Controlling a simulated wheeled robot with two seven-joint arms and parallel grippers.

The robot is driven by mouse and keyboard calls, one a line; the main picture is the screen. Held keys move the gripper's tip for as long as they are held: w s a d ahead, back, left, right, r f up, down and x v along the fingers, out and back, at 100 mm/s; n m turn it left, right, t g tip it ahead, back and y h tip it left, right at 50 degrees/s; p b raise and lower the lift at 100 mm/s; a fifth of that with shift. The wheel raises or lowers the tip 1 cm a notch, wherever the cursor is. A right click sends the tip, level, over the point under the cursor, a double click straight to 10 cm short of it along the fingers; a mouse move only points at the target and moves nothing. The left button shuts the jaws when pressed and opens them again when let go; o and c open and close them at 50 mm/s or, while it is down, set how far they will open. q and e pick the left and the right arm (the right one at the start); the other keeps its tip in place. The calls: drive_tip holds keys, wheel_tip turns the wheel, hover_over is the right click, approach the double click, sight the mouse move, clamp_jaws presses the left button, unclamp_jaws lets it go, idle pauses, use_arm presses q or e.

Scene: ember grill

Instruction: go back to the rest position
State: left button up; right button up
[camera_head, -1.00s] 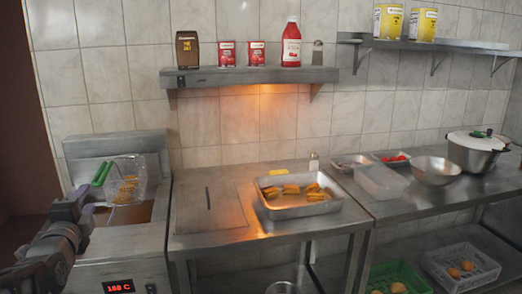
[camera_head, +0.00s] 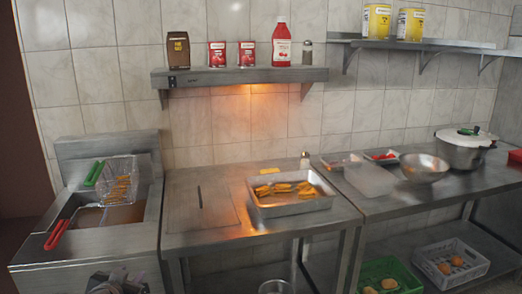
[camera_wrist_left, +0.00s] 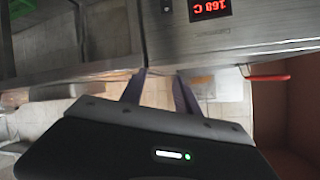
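My left gripper (camera_head: 118,282) is at the bottom edge of the head view, low in front of the fryer (camera_head: 100,245). The left wrist view shows its two fingers (camera_wrist_left: 160,76) apart with nothing between them, facing the fryer front below the red 168 C display (camera_wrist_left: 210,8). A wire basket (camera_head: 120,182) with a green handle (camera_head: 94,173) holds golden fried pieces at the back of the fryer. A red handle (camera_head: 57,235) sticks out at the fryer's left; it also shows in the left wrist view (camera_wrist_left: 266,78). My right gripper is in neither view.
A steel tray (camera_head: 290,207) of golden pieces sits on the middle counter. A shelf (camera_head: 240,77) with bottles and cans hangs above. Bowls and a pot (camera_head: 465,150) stand on the right counter. Green (camera_head: 390,270) and white crates (camera_head: 450,263) lie below.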

use_arm(q)
drive_tip(key=s+d+f+n+g+h, duration=0.25)
drive_tip(key=s+d+f, duration=0.25)
drive_tip(key=d+f, duration=0.45)
drive_tip(key=s+d+f+n+g+h, duration=0.3)
drive_tip(key=d+f, duration=0.4)
drive_tip(key=f, duration=0.6)
drive_tip(key=s+d+f+g, duration=0.2)
drive_tip(key=s+d+f, duration=0.2)
drive_tip(key=s, duration=0.3)
drive_tip(key=s+d+f+m+g, duration=0.1)
drive_tip(key=s+d+f+g, duration=0.1)
drive_tip(key=s+d+f, duration=0.2)
drive_tip(key=s+d+f+m+g, duration=0.1)
drive_tip(key=s+d+f, duration=0.4)
drive_tip(key=s, duration=0.6)
drive_tip(key=shift+d+g+h, duration=0.45)
drive_tip(key=shift+d+g, duration=0.4)
drive_tip(key=shift+d, duration=0.05)
